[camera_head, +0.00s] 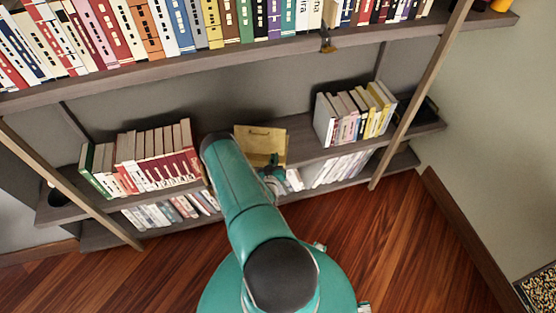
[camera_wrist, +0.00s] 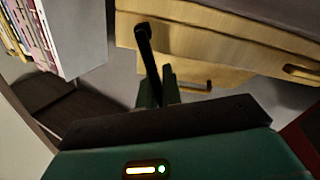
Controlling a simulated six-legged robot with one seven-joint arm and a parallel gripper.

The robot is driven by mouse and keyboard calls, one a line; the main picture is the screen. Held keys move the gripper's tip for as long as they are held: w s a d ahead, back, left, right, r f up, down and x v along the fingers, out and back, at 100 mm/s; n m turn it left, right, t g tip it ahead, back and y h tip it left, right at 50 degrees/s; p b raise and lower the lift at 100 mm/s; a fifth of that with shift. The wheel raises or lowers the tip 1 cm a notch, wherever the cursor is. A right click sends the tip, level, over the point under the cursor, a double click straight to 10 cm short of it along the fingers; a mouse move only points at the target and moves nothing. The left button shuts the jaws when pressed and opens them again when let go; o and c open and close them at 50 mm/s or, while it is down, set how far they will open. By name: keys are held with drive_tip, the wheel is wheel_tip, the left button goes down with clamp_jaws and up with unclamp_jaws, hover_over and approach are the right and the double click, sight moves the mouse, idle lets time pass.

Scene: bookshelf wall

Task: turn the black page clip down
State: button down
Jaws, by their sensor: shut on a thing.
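A light wooden stand (camera_head: 262,143) is on the middle shelf, just beyond my arm. It fills the top of the wrist view (camera_wrist: 220,35), tilted in the picture. The black page clip (camera_wrist: 146,48) is a thin dark bar with a rounded end lying over the stand's face. Its lower end runs down between the fingers of my gripper (camera_wrist: 158,90), which is shut on it. In the head view my gripper (camera_head: 273,176) is small and partly covered by my arm, and the clip is too small to make out there.
Books stand left (camera_head: 150,160) and right (camera_head: 352,112) of the wooden stand on the same shelf. More books fill the upper shelf (camera_head: 150,72) and the lower shelf (camera_head: 160,214). Slanting posts (camera_head: 420,95) flank the shelves. The wooden floor (camera_head: 400,250) in front is clear.

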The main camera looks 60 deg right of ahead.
drive_tip(key=shift+w+a+f+n, duration=0.1)
drive_tip(key=shift+w+f+n, duration=0.1)
drive_tip(key=shift+w+n, duration=0.35)
drive_tip(key=shift+w+a+f+n, duration=0.1)
drive_tip(key=shift+w+f+n, duration=0.1)
drive_tip(key=shift+n, duration=0.55)
drive_tip(key=c, duration=1.6)
unclamp_jaws()
drive_tip(key=shift+o, duration=0.2)
drive_tip(key=shift+s+a, duration=0.1)
drive_tip(key=shift+s, duration=0.05)
drive_tip(key=v, duration=1.3)
drive_tip(key=shift+a, duration=0.3)
drive_tip(key=shift+s, duration=0.1)
